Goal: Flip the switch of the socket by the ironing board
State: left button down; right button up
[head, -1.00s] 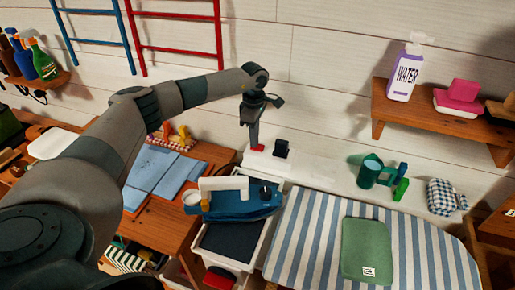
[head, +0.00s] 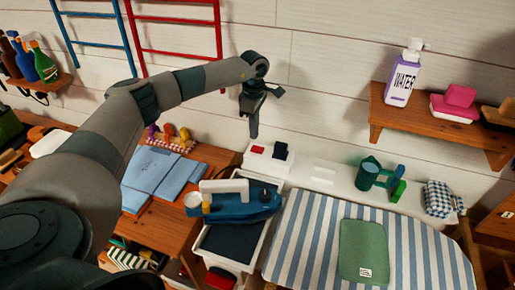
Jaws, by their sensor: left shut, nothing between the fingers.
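The socket (head: 266,160) is a white block at the wall end of the ironing board. It carries a red switch (head: 258,149) on its left and a black plug (head: 280,151) on its right. I cannot tell which way the switch is tilted. My left gripper (head: 253,136) is shut and empty, pointing down just above and behind the red switch, with a small gap showing. The ironing board (head: 300,235) has a blue-and-white striped cover and lies below right of the socket. My right gripper is not in view.
A blue iron (head: 240,207) rests over a white basket in front of the socket. A green watering can (head: 368,174) and checkered bundle (head: 440,198) stand on the white ledge. Folded blue cloths (head: 160,175) lie left.

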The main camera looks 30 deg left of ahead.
pick_arm(q)
jog(key=shift+r+p, duration=0.3)
jog(key=shift+r, duration=0.6)
jog(key=shift+r, duration=0.1)
